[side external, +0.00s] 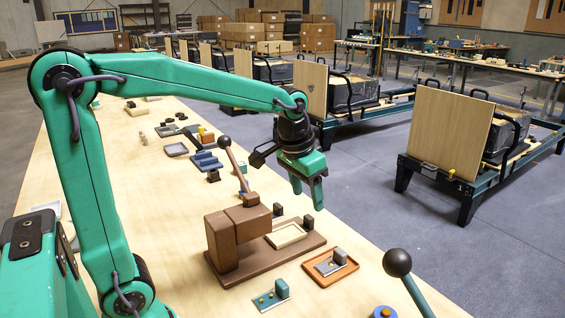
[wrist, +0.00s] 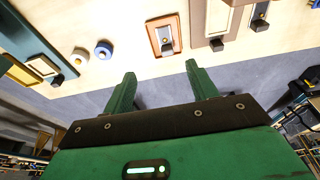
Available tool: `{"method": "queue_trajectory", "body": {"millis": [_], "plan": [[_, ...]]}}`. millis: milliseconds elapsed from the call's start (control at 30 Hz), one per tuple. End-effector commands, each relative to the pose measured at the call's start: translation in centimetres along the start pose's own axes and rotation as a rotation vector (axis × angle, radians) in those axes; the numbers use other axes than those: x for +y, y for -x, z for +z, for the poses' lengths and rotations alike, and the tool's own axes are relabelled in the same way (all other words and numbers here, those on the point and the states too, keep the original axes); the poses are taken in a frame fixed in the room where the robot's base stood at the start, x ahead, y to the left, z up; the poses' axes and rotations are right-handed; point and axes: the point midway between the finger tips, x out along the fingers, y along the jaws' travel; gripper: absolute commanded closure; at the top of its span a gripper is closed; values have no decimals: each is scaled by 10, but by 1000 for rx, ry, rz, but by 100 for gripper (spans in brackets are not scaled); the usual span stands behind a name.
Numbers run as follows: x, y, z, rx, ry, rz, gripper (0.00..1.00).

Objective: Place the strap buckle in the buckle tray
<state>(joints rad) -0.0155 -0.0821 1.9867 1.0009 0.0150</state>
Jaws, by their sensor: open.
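A grey metal plate with a dark upright block (side external: 339,257), which looks like the strap buckle, lies in a shallow orange-brown tray (side external: 322,284) that looks like the buckle tray. The tray (wrist: 152,34) and the plate (wrist: 166,38) also show at the top middle of the wrist view. My gripper (side external: 307,192) is open and empty, pointing down above the table's aisle side, apart from the tray. In the wrist view its two fingers (wrist: 160,72) are spread, below the tray in the picture.
A brown fixture (side external: 236,240) with a cream frame (side external: 289,236) and a ball-topped lever stands beside the tray. Another ball-topped lever (side external: 398,263) rises at the front. Bare tabletop separates these items.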

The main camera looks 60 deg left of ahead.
Motion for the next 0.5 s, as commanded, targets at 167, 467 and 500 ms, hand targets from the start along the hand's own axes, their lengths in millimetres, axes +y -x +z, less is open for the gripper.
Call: {"method": "queue_trajectory", "body": {"millis": [167, 467, 500], "plan": [[2, 21, 35, 61, 0, 0, 42], [4, 37, 94, 158, -1, 1, 42], [4, 38, 101, 171, -1, 2, 42]]}}
